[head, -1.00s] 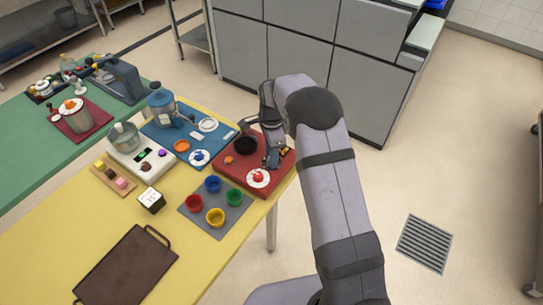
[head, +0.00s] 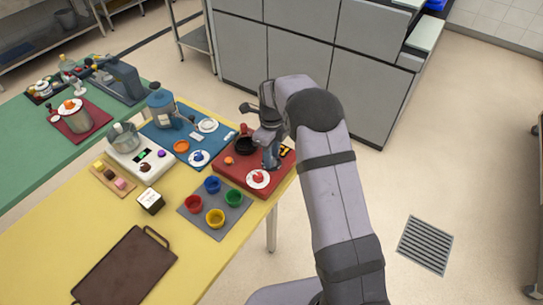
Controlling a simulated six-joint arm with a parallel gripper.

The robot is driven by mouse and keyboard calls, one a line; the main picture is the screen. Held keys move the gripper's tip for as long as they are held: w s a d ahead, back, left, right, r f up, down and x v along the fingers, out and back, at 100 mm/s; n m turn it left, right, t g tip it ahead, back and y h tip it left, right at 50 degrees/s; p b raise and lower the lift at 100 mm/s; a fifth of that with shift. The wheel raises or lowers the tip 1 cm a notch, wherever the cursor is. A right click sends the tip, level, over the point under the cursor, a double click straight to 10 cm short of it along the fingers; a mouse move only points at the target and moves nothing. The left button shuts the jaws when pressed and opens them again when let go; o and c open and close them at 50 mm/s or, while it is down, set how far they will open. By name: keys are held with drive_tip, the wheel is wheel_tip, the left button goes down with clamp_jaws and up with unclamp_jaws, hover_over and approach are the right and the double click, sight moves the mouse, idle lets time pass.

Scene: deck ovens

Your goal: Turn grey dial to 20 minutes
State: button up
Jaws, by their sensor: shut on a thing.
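My gripper (head: 268,161) points down over the red board (head: 233,177) at the right end of the yellow table, and its jaws are shut. The grey dial cannot be made out apart from the grey fingers, which hide what is between them. What they hold appears to be the dial. Its marks and setting are too small or covered to read. A white disc with a red piece (head: 258,179) lies just in front of the fingertips.
A black round bowl (head: 246,146) and a small orange piece (head: 229,161) lie left of my gripper on the red board. Several coloured cups stand on a grey mat (head: 225,224) in front. A blue mat with a blue-grey appliance (head: 162,107) is at the left.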

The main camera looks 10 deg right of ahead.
drive_tip(key=shift+r+m, duration=0.1)
drive_tip(key=shift+m, duration=0.5)
drive_tip(key=o, duration=1.1)
drive_tip(key=shift+c, duration=0.2)
drive_tip(key=shift+r+b, duration=1.1)
drive_tip(key=shift+r, duration=2.55)
